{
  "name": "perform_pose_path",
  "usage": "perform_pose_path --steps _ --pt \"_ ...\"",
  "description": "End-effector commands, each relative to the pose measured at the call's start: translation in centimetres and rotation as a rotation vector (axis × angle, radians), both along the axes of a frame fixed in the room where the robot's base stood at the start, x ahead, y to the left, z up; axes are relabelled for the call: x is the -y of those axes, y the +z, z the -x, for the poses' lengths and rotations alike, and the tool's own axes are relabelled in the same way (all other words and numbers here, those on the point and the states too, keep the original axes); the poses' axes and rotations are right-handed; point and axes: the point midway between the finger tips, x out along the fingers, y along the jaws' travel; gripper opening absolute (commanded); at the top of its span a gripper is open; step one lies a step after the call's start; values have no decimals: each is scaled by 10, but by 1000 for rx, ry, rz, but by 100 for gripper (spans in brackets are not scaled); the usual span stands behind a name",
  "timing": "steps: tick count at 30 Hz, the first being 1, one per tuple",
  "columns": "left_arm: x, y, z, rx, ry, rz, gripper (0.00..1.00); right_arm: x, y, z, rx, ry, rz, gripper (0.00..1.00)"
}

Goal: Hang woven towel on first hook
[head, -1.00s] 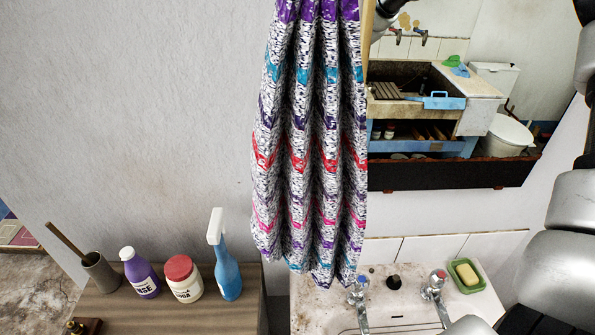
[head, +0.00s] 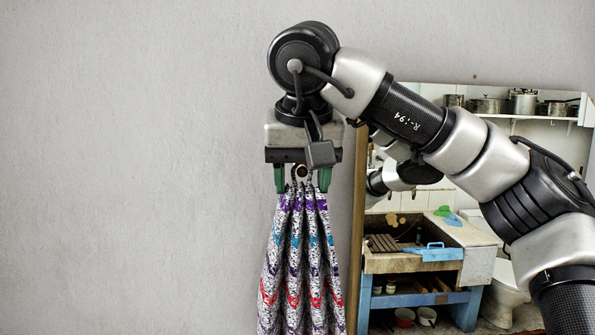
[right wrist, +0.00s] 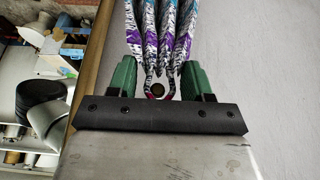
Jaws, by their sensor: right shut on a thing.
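The woven towel (head: 292,275), patterned in black, white, purple, blue and red, hangs in gathered folds below my right gripper (head: 302,181). That gripper's green fingers stand either side of the towel's gathered top and are shut on it. In the right wrist view the towel (right wrist: 168,32) runs up the picture from between the fingers of my right gripper (right wrist: 161,78). A small dark round end, which looks like a hook (right wrist: 157,89), shows between the fingers close to the towel's top. I cannot tell whether the towel is looped over it. My left gripper is out of view.
A wood-framed mirror (head: 357,235) is on the wall close right of the towel and reflects a trough, shelves and pots. My right arm crosses in front of it. The plain wall (head: 130,170) to the left is clear.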

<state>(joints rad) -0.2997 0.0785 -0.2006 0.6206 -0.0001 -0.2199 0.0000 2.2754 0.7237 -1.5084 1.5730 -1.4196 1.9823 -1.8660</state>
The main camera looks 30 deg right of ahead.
Motion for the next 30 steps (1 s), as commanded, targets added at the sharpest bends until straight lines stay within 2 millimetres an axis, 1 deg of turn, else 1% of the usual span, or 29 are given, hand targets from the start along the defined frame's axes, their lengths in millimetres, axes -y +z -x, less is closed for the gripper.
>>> perform_pose_path --steps 3,6,9,11,25,26,30 --pt "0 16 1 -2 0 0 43 9 6 -19 -1 -5 -2 4" --pt "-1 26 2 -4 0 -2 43 18 5 -37 -1 -5 -2 4" --pt "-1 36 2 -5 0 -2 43 19 -2 -37 0 0 1 4" --pt "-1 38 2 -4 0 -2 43 19 -7 -36 0 0 1 4" --pt "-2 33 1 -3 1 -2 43 18 -16 -36 3 -1 -1 4" --pt "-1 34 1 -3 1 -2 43 18 -15 -36 1 -2 0 55" --pt "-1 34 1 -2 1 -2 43 18 -15 -36 1 -2 0 76"
